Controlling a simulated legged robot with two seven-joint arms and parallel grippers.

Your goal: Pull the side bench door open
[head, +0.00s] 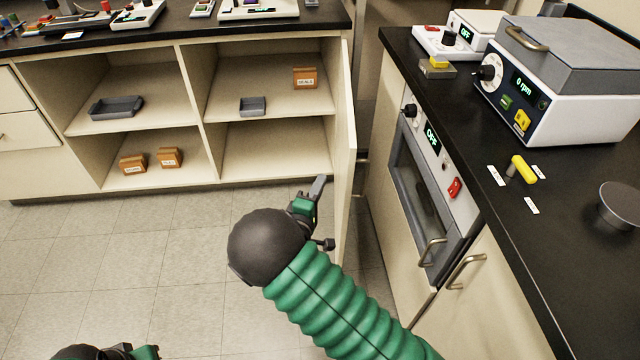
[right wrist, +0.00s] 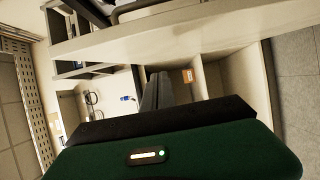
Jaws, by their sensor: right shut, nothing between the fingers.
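A pale bench door (head: 345,150) stands swung out, seen nearly edge-on, at the right end of the open-shelved back bench. A small metal handle (head: 361,161) shows on its right-hand face. My right gripper (head: 318,187) is shut and empty on the shelf side of this door, close to its inner face; I cannot tell if they touch. The right wrist view shows the shut fingers (right wrist: 157,90) and a long pale panel (right wrist: 170,30), probably the door. My left gripper (head: 110,352) is only partly in view at the bottom left; its fingers are cut off.
Shelves hold grey trays (head: 117,107) and small brown boxes (head: 304,78). At right, a black-topped bench (head: 560,240) carries instruments, with an oven front (head: 425,190) and another closed door with a handle (head: 466,271) below. The floor (head: 140,260) at left is clear.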

